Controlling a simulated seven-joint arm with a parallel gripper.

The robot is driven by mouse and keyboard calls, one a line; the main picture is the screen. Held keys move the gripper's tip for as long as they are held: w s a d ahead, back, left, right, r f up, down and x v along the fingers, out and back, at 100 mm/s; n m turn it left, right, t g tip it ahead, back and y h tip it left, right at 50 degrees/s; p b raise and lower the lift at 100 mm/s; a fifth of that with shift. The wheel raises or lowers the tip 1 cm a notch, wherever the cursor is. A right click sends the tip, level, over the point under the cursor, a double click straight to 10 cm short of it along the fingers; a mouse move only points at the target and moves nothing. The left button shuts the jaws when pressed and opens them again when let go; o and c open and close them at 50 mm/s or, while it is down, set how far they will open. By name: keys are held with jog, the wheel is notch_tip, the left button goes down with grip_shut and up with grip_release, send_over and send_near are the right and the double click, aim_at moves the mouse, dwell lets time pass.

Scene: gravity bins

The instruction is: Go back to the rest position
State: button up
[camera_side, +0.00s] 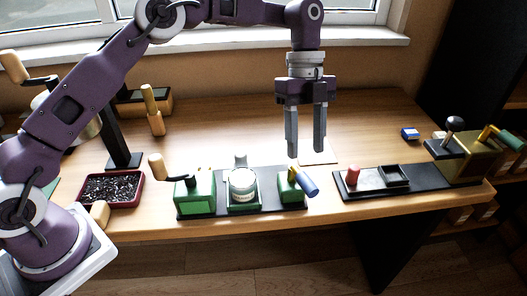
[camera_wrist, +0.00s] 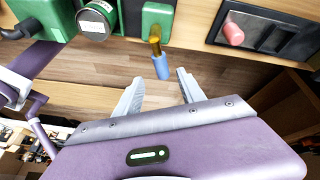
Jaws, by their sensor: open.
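My gripper (camera_side: 306,140) hangs from my purple arm with its fingers pointing down, above the middle of the wooden table. In the wrist view the two fingers (camera_wrist: 157,92) are apart with nothing between them. Below it in the side view is a black base (camera_side: 268,204) with a green grinder-like box (camera_side: 195,194), a white-labelled round container (camera_side: 243,187) and a small green block (camera_side: 291,190) with a blue-handled lever (camera_side: 308,185). The fingertips appear above and apart from these. No marked rest position shows.
A black tray base (camera_side: 410,183) with a red peg (camera_side: 353,174) lies to the right, beside a gold box (camera_side: 469,160) with cranks. A red tray of dark bits (camera_side: 110,187) sits at left. A small blue box (camera_side: 410,133) stands at back right. The table's back middle is mostly clear.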

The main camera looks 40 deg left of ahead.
jog(key=s+a+r+n+t+y, duration=0.2)
jog(key=s+a+r+n+t, duration=0.1)
jog(key=s+a+r+n, duration=0.3)
jog(key=s+a+r+n+t+y, duration=0.1)
jog(key=s+a+r+n+t, duration=0.1)
jog(key=s+a+r+n, duration=0.5)
jog(key=s+a+f+n+t, duration=0.1)
jog(key=s+a+n+t, duration=0.1)
jog(key=s+n, duration=0.3)
jog(key=s+a+f+n+t, duration=0.1)
jog(key=s+n, duration=0.3)
jog(key=s, duration=0.7)
jog(key=shift+a+n+t, duration=0.4)
jog(key=shift+a, duration=0.15)
